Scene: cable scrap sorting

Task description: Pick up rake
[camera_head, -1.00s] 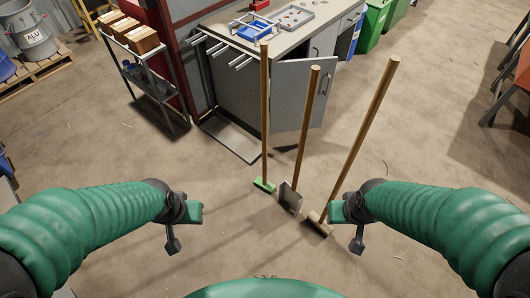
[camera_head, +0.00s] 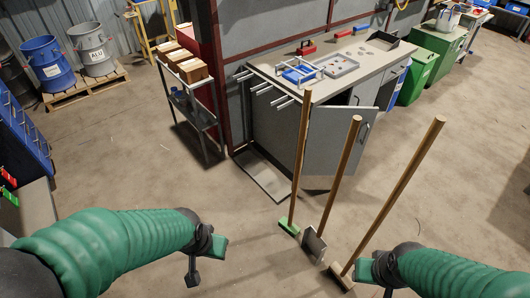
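Three long wooden-handled tools stand upright or leaning on the floor in front of the workbench. The left one (camera_head: 300,160) has a green head, the middle one (camera_head: 340,180) a flat grey metal head, and the right one (camera_head: 400,190) a wooden block head and leans to the right. I cannot tell which is the rake. My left gripper (camera_head: 206,264) is open and empty, left of the tools. My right gripper (camera_head: 375,280) looks open and empty, partly cut off by the bottom edge. It appears close to the right tool's head; I cannot tell whether they touch.
A grey workbench (camera_head: 375,60) with an open cabinet door (camera_head: 340,142) stands behind the tools. A shelf cart (camera_head: 195,110) with boxes is to its left. Green bins (camera_head: 437,55) stand at the right back. The floor around the tools is clear.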

